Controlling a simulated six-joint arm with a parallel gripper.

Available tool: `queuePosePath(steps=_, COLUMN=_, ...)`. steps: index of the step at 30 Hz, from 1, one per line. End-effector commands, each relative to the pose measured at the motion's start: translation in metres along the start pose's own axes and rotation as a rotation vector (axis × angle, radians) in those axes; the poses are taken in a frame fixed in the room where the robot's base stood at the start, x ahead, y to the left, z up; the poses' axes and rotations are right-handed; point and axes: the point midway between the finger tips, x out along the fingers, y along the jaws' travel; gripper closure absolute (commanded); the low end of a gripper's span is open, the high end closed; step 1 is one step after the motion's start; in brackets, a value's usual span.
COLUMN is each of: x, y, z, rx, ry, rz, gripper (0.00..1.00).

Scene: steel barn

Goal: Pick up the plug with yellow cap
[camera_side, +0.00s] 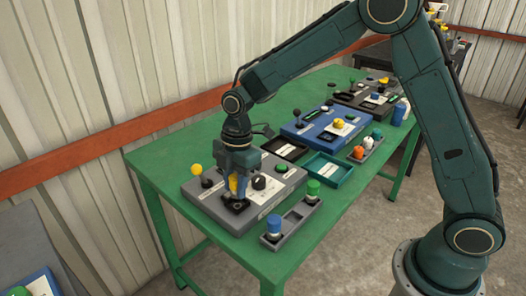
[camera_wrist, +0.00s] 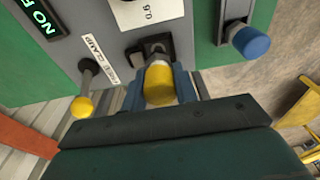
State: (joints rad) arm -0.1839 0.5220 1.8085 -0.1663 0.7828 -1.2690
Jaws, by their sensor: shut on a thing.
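The plug with the yellow cap (camera_side: 234,183) stands at a dark square socket (camera_side: 235,203) on the near end of the grey panel (camera_side: 213,207). In the wrist view the yellow cap (camera_wrist: 159,84) sits between the blue fingers of my gripper (camera_wrist: 160,86), with the dark socket (camera_wrist: 154,48) just beyond it. My gripper (camera_side: 236,184) points down over the panel and is shut on the plug. The fingers hide part of the plug, and I cannot tell whether its lower end is inside the socket.
A yellow-knobbed lever (camera_wrist: 82,106) stands close beside my gripper. A grey tray (camera_side: 292,222) in front holds a blue-capped plug (camera_side: 274,227) and a green-capped plug (camera_side: 312,190). A blue panel (camera_side: 310,128) and teal tray (camera_side: 323,170) lie farther along the green table (camera_side: 160,160).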

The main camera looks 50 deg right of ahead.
Motion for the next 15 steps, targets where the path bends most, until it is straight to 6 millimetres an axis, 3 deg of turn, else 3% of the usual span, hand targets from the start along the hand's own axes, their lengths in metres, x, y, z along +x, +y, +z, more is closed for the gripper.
queuePosePath(steps=15, x=-0.103, y=0.001, z=-0.012, rx=0.001, ry=0.002, rz=0.007, gripper=0.94)
